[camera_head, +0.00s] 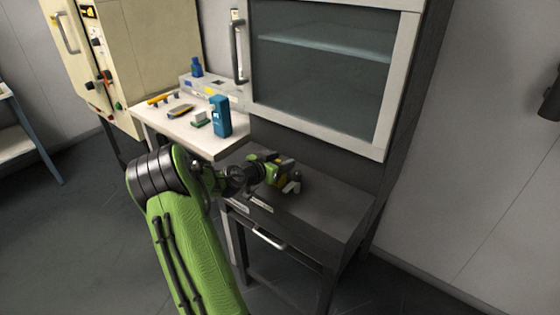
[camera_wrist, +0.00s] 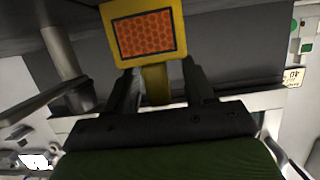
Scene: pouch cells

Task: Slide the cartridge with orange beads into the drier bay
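The cartridge is a yellow frame (camera_wrist: 109,38) around a window of orange beads (camera_wrist: 146,36). In the wrist view it is upper centre, its yellow stem (camera_wrist: 155,86) running down between the two dark fingers. My gripper (camera_wrist: 158,72) is shut on the cartridge; the frame hides the fingertips and the exact contact. In the head view my gripper (camera_head: 283,176) is over the dark bench, with a small yellow part of the cartridge showing. I cannot make out the drier bay for certain in either view.
The dark bench (camera_head: 325,210) has free room right of my gripper. A glass-fronted hood (camera_head: 330,75) hangs above it. The white table (camera_head: 180,128) at left holds a blue bottle-like item (camera_head: 221,116) and several small items. A cream cabinet (camera_head: 150,50) stands behind.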

